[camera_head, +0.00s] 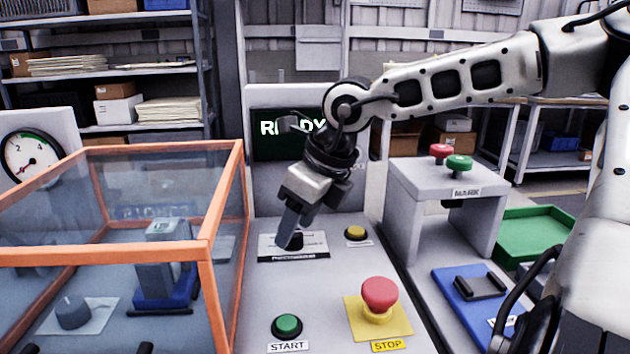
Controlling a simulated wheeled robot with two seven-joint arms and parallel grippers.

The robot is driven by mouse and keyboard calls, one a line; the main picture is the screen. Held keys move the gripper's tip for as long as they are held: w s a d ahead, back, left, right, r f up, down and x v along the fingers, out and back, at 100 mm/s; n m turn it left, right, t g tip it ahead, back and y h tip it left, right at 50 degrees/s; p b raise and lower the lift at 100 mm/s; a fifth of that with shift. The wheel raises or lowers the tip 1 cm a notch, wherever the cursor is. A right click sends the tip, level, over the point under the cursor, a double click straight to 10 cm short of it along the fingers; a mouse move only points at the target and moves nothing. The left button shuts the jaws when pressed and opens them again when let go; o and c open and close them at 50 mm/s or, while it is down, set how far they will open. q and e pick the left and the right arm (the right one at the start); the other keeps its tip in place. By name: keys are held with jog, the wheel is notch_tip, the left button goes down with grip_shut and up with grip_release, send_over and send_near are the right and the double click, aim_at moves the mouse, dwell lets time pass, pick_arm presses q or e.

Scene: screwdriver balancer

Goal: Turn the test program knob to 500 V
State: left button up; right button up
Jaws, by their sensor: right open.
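The test program knob (296,242) is a small dark knob on a white labelled plate (314,254) on the grey panel, mostly covered by my gripper. My right gripper (288,238) reaches down over it from above, its fingers open at the knob. I cannot tell whether the fingers touch it. The knob's pointer and the voltage markings are hidden or too small to read. My left gripper is not in view.
A screen (270,143) behind my wrist reads READY, partly covered. An orange-framed clear enclosure (226,200) stands close on the left. A yellow button (356,232), green START button (287,325) and red STOP button (379,292) are nearby. A grey MARK stand (430,184) is right.

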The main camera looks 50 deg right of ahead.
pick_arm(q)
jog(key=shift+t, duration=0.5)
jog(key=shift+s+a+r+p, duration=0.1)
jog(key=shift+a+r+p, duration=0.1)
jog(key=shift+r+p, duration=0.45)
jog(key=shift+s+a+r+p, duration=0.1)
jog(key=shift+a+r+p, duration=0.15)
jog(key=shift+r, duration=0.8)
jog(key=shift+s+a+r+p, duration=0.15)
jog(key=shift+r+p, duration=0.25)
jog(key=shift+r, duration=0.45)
pick_arm(e)
jog(key=v, duration=1.5)
